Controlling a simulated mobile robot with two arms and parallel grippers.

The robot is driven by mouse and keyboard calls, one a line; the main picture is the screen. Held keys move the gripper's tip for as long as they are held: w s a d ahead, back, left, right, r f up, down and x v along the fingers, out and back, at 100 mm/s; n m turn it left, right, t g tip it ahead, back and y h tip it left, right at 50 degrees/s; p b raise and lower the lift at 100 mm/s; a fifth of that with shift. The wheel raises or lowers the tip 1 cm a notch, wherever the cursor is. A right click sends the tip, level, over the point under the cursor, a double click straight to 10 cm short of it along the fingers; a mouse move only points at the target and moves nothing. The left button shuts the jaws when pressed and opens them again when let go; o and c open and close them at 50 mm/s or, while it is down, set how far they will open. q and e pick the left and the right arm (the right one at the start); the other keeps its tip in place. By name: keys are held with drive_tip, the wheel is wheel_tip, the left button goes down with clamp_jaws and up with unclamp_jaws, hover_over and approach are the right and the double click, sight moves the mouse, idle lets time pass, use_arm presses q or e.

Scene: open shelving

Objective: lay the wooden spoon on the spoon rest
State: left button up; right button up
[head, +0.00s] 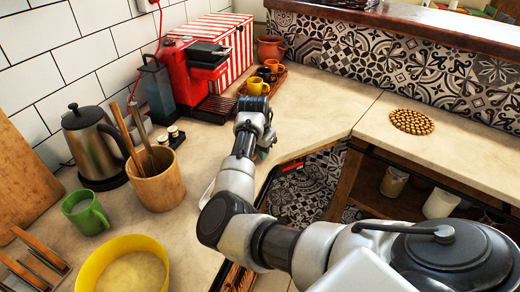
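Wooden-handled utensils (124,135) stand tilted in a wooden crock (157,182) on the left counter. Their lower ends are hidden inside it, so I cannot tell which one is the wooden spoon. I cannot make out a clear spoon rest. My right arm reaches in from the lower right, and its gripper end (257,112) is over the counter, right of the crock and apart from it. The fingers are too small and turned away to tell whether they are open or shut. My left gripper is not in view.
Near the crock are a kettle (92,147), green mug (85,213) and yellow bowl (125,266). A red coffee machine (190,75) and a tray with cups (257,86) stand behind. A round woven mat (412,121) lies on the right counter, with free room around it.

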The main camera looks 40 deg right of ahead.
drive_tip(key=o, duration=0.4)
drive_tip(key=r, duration=0.3)
drive_tip(key=a+r, duration=0.1)
drive_tip(key=r, duration=0.3)
drive_tip(key=a+r, duration=0.1)
drive_tip(key=r, duration=0.2)
drive_tip(key=shift+s+r, duration=0.25)
drive_tip(key=shift+r, duration=0.05)
drive_tip(key=shift+d, duration=0.1)
